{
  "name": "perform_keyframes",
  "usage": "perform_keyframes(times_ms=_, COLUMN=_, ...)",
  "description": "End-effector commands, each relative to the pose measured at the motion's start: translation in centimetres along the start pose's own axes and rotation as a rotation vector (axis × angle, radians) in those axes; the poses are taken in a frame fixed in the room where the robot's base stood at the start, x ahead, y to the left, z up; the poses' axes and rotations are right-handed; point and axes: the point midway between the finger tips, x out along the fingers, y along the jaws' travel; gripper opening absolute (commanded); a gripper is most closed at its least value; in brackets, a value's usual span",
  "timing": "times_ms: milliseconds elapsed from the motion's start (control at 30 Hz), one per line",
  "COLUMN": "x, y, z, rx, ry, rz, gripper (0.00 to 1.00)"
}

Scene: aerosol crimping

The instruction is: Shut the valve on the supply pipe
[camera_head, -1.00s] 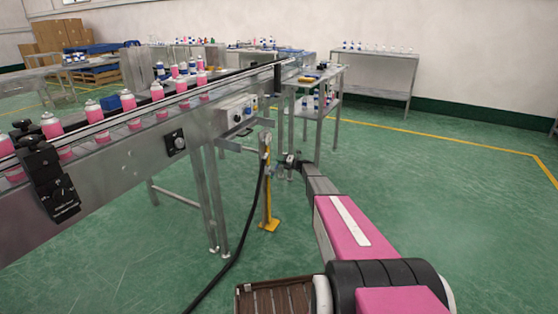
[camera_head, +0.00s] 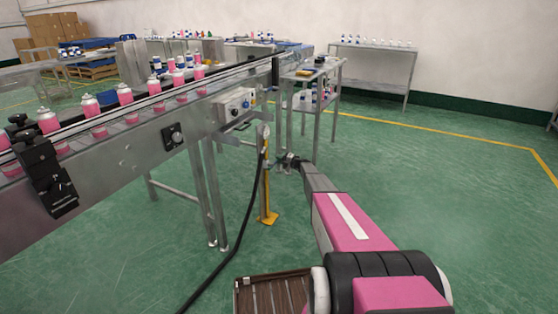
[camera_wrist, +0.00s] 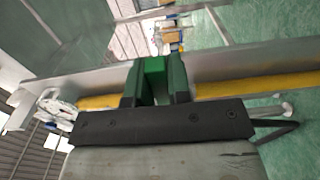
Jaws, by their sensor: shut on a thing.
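The supply pipe is a yellow upright post (camera_head: 266,195) with a round white gauge (camera_head: 264,131) at its top and a black hose (camera_head: 240,225) running down from it. In the wrist view the yellow pipe (camera_wrist: 255,84) runs crosswise behind my fingers, with the gauge (camera_wrist: 57,105) at left. My gripper (camera_wrist: 155,85) is shut on a bright green piece, apparently the valve handle (camera_wrist: 154,72), between its two dark fingers. In the head view my gripper (camera_head: 279,163) is beside the pipe below the gauge. The valve body is mostly hidden by the fingers.
The conveyor (camera_head: 110,160) with pink cans stands left of the pipe, its legs close to it. A control box (camera_head: 235,106) is on its side. A steel cart (camera_head: 319,95) stands behind. Open green floor lies to the right.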

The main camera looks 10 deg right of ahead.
Motion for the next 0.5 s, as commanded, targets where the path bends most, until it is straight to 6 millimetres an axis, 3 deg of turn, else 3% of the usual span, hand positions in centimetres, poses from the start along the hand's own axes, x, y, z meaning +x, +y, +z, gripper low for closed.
perform_keyframes(times_ms=300, x=-0.09, y=-0.25, z=0.02, rx=0.012, ry=-0.002, rz=-0.002, gripper=0.00)
perform_keyframes(times_ms=333, x=-0.09, y=-0.26, z=0.01, rx=0.012, ry=-0.002, rz=-0.002, gripper=0.22)
perform_keyframes(times_ms=400, x=-0.09, y=-0.24, z=0.01, rx=0.011, ry=-0.002, rz=-0.002, gripper=0.44)
perform_keyframes(times_ms=500, x=-0.07, y=-0.19, z=0.01, rx=0.009, ry=-0.001, rz=-0.001, gripper=0.44)
